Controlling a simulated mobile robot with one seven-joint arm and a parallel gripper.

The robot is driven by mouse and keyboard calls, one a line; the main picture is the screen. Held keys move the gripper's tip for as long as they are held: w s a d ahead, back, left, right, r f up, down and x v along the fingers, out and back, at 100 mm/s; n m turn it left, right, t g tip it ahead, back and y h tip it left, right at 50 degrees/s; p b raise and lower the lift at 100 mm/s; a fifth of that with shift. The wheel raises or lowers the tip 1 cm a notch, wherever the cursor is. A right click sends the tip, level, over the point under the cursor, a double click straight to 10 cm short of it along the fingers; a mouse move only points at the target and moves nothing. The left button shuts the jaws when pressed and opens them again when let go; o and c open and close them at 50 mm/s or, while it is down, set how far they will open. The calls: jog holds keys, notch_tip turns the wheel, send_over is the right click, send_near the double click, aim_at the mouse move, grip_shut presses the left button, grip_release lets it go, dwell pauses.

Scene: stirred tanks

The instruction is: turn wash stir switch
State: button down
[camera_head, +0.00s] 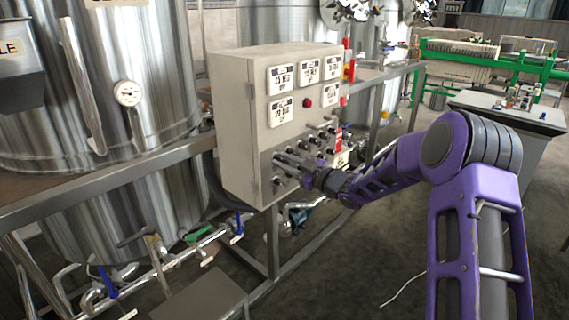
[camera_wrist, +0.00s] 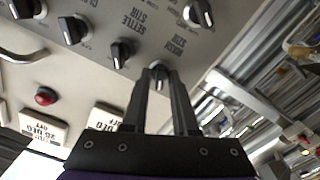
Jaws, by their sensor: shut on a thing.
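The grey control box (camera_head: 235,130) carries rows of small black switches on its front, low down. In the wrist view the wash stir switch (camera_wrist: 159,69) is a black knob beside an upside-down label that seems to read wash stir. My gripper (camera_wrist: 160,82) has its two fingers closed around this knob, one on each side. In the head view my gripper (camera_head: 285,164) reaches the lower front of the box, and the knob it holds is hidden there. The knob's exact angle is hard to read between the fingers.
The neighbouring settle stir switch (camera_wrist: 121,53) sits close by on the left, and another black switch (camera_wrist: 199,13) is above right. A red button (camera_wrist: 46,96) and white displays (camera_head: 282,80) are also on the panel. A steel rail (camera_head: 110,180) runs beside the box.

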jog(key=shift+n, duration=0.6)
jog(key=c, duration=0.9)
grip_release()
jog(key=p+v, duration=0.1)
jog(key=v, duration=1.6)
jog(key=shift+s+d, duration=0.15)
jog(key=shift+d, duration=0.05)
